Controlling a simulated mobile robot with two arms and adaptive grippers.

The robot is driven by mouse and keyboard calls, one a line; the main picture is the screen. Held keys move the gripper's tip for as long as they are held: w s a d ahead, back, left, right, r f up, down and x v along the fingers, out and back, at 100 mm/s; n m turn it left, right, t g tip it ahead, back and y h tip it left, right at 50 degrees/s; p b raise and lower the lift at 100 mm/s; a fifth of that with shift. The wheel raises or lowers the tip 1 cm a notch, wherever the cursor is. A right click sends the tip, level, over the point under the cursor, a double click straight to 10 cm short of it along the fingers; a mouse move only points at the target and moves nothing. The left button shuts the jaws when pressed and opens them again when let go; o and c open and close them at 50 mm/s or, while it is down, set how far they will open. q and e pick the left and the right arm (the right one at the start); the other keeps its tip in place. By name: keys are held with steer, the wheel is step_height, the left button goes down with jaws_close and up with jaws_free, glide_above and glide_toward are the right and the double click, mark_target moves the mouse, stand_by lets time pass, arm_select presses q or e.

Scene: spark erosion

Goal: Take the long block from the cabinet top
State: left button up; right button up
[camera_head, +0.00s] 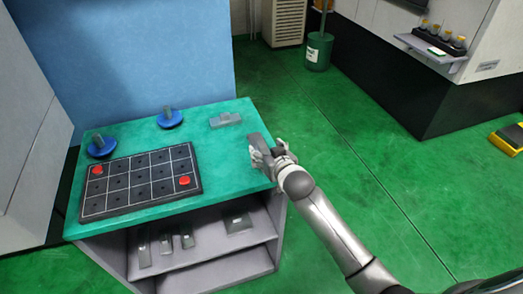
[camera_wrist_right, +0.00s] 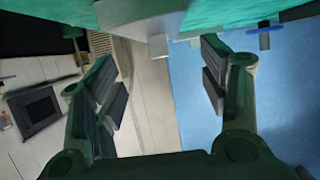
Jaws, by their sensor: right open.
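The cabinet (camera_head: 228,149) has a green top. A long grey block (camera_head: 259,141) is at the top's right edge, partly hidden by my right gripper (camera_head: 263,155). In the right wrist view, the long block (camera_wrist_right: 142,16) shows at the upper middle, between the directions of the two fingers. My right gripper (camera_wrist_right: 160,75) is open there, with its fingers wide apart and nothing clamped. I cannot tell whether a finger touches the block. A smaller grey block (camera_head: 226,120) lies on the top to the left. My left gripper is not in view.
A black grid board (camera_head: 140,183) with red discs covers the top's left front. Two blue round pieces (camera_head: 170,119) (camera_head: 102,147) stand behind it. Small grey parts (camera_head: 187,236) lie on the shelf below. Green floor right of the cabinet is clear.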

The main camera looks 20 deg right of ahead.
mark_target(262, 145)
steer(key=shift+x, duration=2.1)
steer(key=shift+a, duration=0.1)
steer(key=shift+r, duration=0.1)
steer(key=c, duration=1.4)
steer(key=shift+c, duration=0.2)
